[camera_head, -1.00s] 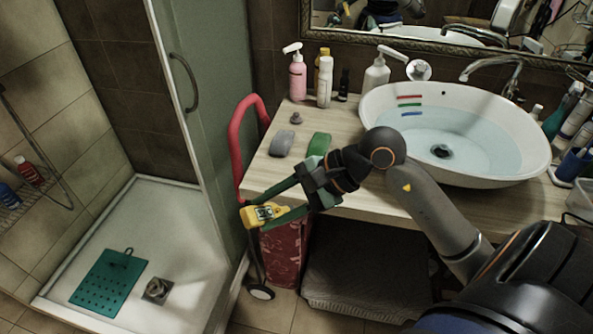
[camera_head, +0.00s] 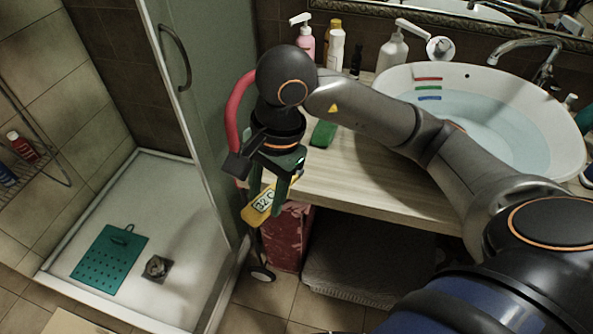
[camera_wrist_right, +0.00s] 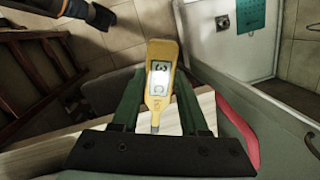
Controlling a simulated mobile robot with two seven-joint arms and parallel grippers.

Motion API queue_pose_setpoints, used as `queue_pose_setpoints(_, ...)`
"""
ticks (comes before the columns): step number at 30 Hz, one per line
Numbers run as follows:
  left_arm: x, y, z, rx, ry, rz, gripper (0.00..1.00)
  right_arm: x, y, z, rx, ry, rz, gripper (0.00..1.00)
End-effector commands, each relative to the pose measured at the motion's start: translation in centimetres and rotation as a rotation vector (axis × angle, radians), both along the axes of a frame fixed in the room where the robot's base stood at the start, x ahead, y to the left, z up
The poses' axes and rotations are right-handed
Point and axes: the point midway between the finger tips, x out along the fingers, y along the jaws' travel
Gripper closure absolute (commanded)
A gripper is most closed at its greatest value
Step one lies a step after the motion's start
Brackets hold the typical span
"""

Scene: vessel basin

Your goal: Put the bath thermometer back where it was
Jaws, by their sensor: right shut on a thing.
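The bath thermometer (camera_head: 263,205) is yellow with a pale display. My right gripper (camera_head: 267,190) is shut on it, with the green fingers pointing down, just off the left front edge of the wooden counter. The thermometer is tilted and hangs in the air in front of the red patterned bag. In the right wrist view, the thermometer (camera_wrist_right: 161,82) shows between the two green fingers, its display facing the camera and its thin end towards the palm. My left gripper is not in view.
The counter (camera_head: 350,180) carries a water-filled white basin (camera_head: 570,145), bottles and a green object (camera_head: 323,133). A red-handled trolley (camera_head: 236,110) stands at its left end. The shower tray (camera_head: 190,220) holds a teal perforated mat (camera_head: 108,262).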

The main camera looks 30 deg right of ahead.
Motion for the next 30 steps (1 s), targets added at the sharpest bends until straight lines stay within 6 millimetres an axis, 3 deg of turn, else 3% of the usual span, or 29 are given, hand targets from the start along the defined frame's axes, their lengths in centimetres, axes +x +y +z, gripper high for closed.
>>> queue_pose_setpoints(3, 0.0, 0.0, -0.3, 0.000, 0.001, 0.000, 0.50, 0.2, -1.8, 0.2, -0.105, 0.027, -0.019, 1.00)
queue_pose_setpoints(11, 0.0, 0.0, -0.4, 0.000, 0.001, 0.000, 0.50, 0.9, -3.9, 0.0, -0.177, 0.062, -0.043, 1.00)
queue_pose_setpoints(22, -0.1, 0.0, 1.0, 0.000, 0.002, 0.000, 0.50, 7.9, -8.8, -3.6, -0.177, 0.065, -0.045, 1.00)
queue_pose_setpoints(30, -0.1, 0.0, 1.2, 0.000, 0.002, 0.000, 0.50, 10.9, -10.6, -8.2, -0.176, 0.062, -0.039, 1.00)
